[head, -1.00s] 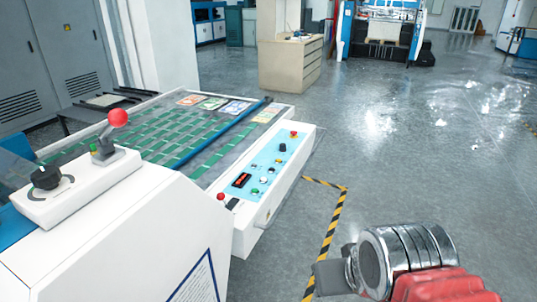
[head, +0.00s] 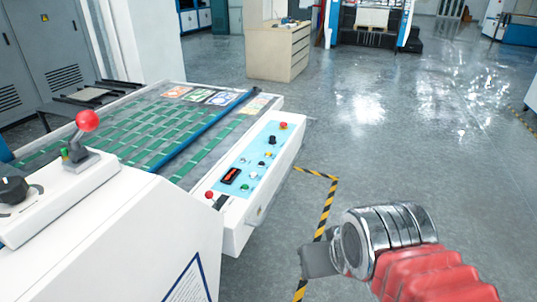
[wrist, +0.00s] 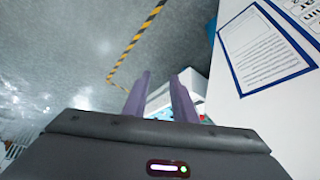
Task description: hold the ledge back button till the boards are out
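The control panel (head: 252,166) is a light blue strip on a white housing along the machine's right side. The labels are too small to read, so I cannot tell which is the ledge back button. Flat printed pieces (head: 212,97) lie at the table's far end; I cannot tell if these are the boards. My gripper (wrist: 161,78) is open and empty, low over the floor and right of the panel, apart from it.
A red-balled lever (head: 88,121) and a black dial (head: 12,190) stand on the near white cover. A blue bar (head: 205,133) crosses the green-striped table. Yellow-black tape (head: 325,212) marks the floor. A beige cabinet (head: 279,52) stands behind. Floor at right is clear.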

